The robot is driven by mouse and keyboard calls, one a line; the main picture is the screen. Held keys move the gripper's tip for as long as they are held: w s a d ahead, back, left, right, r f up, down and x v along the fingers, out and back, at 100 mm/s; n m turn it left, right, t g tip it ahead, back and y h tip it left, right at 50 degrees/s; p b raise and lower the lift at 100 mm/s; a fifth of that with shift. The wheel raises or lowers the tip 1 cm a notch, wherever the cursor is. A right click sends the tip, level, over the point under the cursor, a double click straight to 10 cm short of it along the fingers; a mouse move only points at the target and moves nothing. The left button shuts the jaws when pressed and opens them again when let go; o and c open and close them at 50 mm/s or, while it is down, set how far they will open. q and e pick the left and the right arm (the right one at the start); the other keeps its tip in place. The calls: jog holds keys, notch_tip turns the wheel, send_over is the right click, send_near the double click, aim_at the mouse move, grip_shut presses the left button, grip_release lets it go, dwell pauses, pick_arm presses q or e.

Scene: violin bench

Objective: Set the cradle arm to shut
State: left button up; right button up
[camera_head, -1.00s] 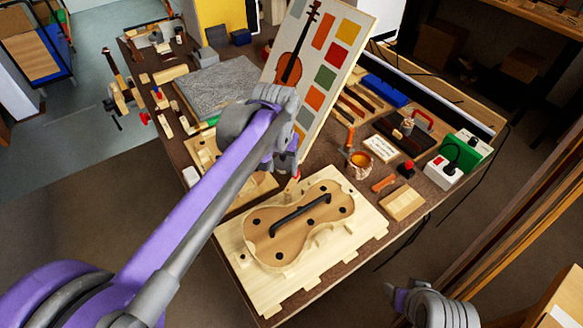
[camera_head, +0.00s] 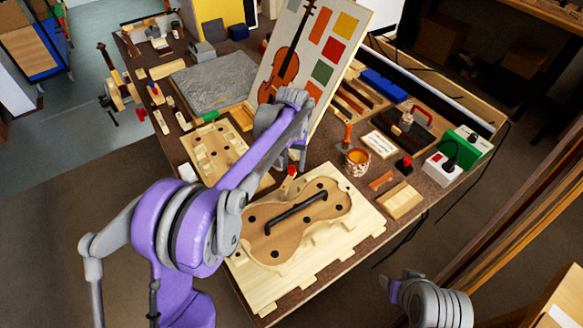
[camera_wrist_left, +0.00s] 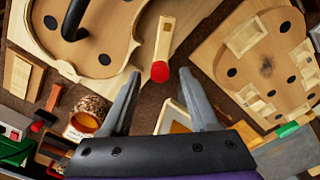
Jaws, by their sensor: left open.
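A pale wooden arm with a red knob (camera_wrist_left: 164,42), which I take as the cradle arm, lies beside the violin-shaped form (camera_wrist_left: 112,28) in the left wrist view. In the head view its red tip (camera_head: 292,171) shows just below my left gripper (camera_head: 291,160). My left gripper is open. In the wrist view the knob appears between the two fingertips (camera_wrist_left: 160,77), with a gap on each side; its depth from them is unclear. The form, with a black bar (camera_head: 296,211), lies on a pale board (camera_head: 357,236). My right gripper (camera_head: 391,286) is small at the lower right.
A leaning colour chart (camera_head: 322,70) stands behind my left gripper. A pot of amber liquid (camera_head: 357,160) stands to the right. A second wooden form (camera_head: 210,148) lies to the left, near a grey slab (camera_head: 215,84). The floor in front of the bench is clear.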

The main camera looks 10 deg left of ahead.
aim_at(288, 178)
pick_arm(q)
jog(key=shift+f, duration=1.25)
grip_shut()
dwell(0.5)
